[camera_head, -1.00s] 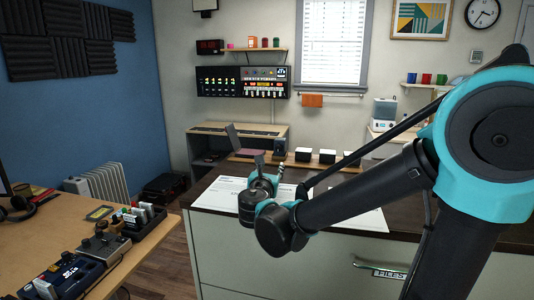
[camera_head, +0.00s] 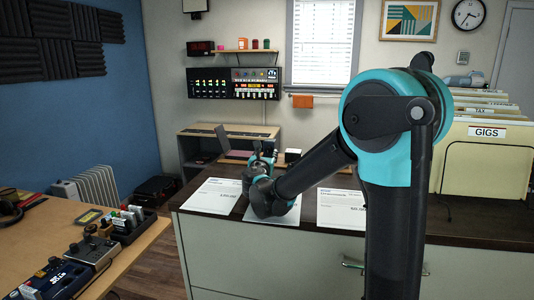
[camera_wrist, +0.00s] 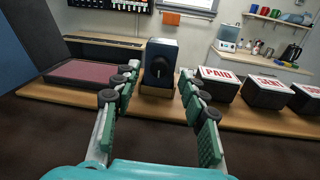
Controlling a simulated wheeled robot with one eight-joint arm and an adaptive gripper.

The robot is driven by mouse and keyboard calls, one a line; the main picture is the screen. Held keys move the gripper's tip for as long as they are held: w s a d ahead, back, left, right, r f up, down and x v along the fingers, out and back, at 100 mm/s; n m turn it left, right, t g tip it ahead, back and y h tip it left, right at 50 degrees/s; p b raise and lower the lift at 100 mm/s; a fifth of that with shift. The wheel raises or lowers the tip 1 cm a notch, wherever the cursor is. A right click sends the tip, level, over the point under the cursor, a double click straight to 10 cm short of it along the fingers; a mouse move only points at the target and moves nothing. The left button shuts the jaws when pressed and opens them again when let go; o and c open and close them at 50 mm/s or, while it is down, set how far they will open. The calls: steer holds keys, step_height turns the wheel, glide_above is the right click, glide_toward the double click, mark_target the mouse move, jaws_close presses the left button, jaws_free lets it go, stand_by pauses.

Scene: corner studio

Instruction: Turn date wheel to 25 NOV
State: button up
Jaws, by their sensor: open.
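In the wrist view a dark blue, upright block with a round dark knob (camera_wrist: 159,66) on its front, which looks like the date stamp, stands on a low wooden shelf. No date can be read on it. My gripper (camera_wrist: 158,78) is open and empty, its fingers pointing at the block, one to each side in the picture and apart from it. In the head view my gripper (camera_head: 264,155) hangs over the counter's back part, and the block is mostly hidden behind it.
On the same shelf, a maroon ink pad (camera_wrist: 95,71) lies left of the block. Stamp blocks marked PAID (camera_wrist: 218,82) and SENT (camera_wrist: 268,91), plus another, stand right. Papers (camera_head: 213,194) lie on the dark counter. A GIGS folder rack (camera_head: 480,160) stands at the right.

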mark_target(268, 150)
steer(key=shift+w+d, duration=0.15)
steer(key=shift+w, duration=0.95)
jaws_close()
